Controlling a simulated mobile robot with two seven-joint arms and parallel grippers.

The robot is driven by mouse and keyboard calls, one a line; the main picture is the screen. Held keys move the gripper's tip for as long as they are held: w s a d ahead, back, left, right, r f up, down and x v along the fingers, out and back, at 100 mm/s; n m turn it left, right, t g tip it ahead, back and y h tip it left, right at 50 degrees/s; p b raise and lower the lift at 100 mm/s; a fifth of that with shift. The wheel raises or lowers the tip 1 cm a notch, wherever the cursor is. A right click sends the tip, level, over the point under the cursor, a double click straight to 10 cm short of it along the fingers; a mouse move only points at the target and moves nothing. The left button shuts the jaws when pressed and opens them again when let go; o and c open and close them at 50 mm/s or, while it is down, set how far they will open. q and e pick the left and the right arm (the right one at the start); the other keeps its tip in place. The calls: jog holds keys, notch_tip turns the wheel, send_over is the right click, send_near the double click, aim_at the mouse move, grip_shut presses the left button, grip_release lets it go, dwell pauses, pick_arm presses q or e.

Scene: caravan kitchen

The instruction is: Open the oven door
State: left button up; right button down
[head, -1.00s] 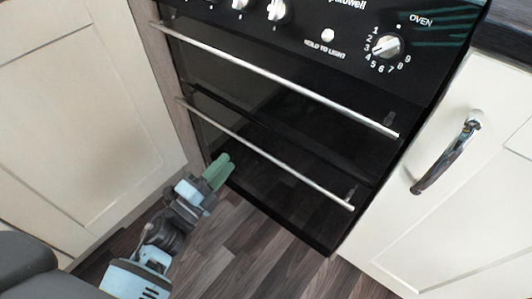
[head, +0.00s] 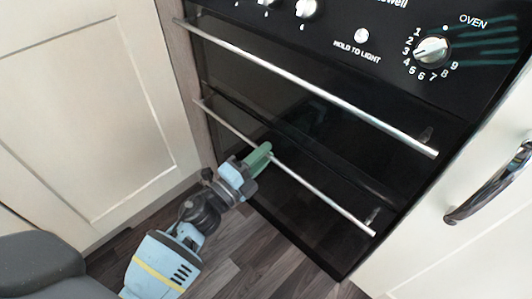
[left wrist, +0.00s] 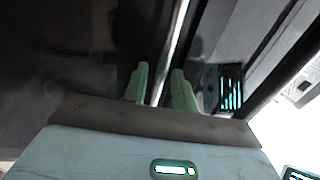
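The black cooker front has two dark glass doors, both closed. The upper door (head: 275,85) has a long silver bar handle (head: 310,88). The lower door (head: 300,215) has its own silver bar handle (head: 325,198), which also shows in the left wrist view (left wrist: 172,55). My left gripper (head: 262,155) is at the left part of the lower handle. In the left wrist view its green fingers (left wrist: 160,88) stand apart, with the bar running between them and gaps beside it. It looks open, not clamped on the bar. My right gripper is not in view.
Control knobs, including the oven knob (head: 431,51), sit above the doors. A cream cupboard (head: 75,125) stands close on the left. Another, with a protruding curved handle (head: 490,185), is on the right. Wood-look floor (head: 255,262) below is clear.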

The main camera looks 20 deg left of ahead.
pick_arm(q)
jog(key=shift+w+d, duration=0.2)
jog(key=shift+w, duration=0.3)
jog(key=shift+r, duration=0.1)
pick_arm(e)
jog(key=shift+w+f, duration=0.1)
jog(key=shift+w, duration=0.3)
pick_arm(q)
grip_shut()
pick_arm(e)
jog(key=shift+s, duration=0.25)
